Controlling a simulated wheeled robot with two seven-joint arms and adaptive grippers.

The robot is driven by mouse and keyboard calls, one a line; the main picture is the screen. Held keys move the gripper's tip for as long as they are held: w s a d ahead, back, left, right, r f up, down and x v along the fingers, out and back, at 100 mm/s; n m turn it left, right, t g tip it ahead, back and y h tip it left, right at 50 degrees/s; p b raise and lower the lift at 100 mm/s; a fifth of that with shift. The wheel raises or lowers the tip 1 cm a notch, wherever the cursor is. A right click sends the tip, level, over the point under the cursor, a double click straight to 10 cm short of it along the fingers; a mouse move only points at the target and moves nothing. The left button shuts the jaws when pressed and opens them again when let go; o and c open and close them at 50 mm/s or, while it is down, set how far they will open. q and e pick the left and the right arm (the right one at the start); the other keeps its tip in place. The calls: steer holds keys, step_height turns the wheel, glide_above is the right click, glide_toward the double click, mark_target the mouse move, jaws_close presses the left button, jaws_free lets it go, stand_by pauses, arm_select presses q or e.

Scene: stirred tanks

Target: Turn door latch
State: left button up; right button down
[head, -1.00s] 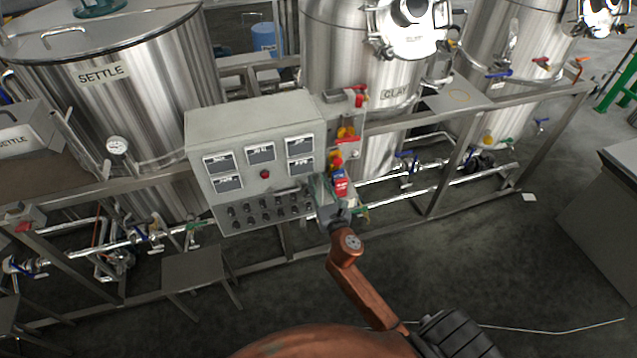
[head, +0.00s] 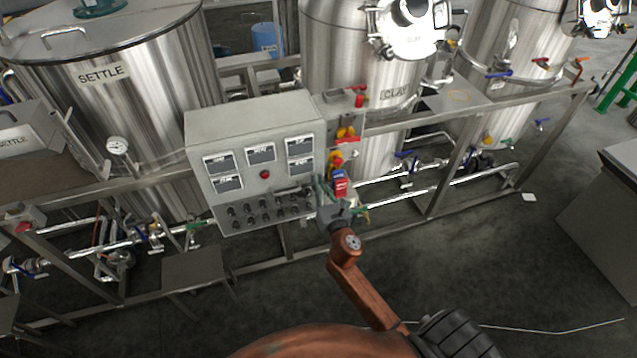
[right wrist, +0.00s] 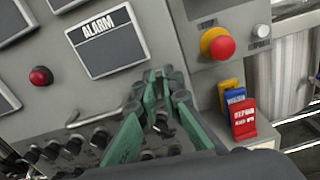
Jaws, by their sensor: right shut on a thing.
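The grey control cabinet (head: 255,115) stands on the frame in front of the tanks, and its door fills much of the right wrist view (right wrist: 75,100). My right gripper (head: 322,188) is at the cabinet's lower right front. In the right wrist view its green fingers (right wrist: 162,78) come together against the door, below the ALARM display (right wrist: 108,43). They are shut on a small part there, the door latch, which the fingertips mostly hide. How far the latch is turned cannot be seen. My left gripper is not in view.
A red emergency button (right wrist: 218,44) and blue and red tags (right wrist: 243,118) are close to the right of the gripper. The SETTLE tank (head: 105,110) stands at left.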

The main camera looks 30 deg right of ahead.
steer(key=m, duration=0.5)
steer(key=d+m, duration=0.1)
steer(key=m, duration=0.2)
steer(key=shift+s+f+m, duration=0.15)
steer(key=shift+f+m, duration=0.05)
steer(key=shift+m, duration=0.1)
steer(key=shift+d+f+m+p, duration=0.1)
steer(key=shift+f+m+p, duration=0.15)
steer(key=shift+m, duration=1.85)
steer(key=shift+f+m+p, duration=0.2)
steer(key=shift+m, duration=1.9)
steer(key=c, duration=2.1)
jaws_free()
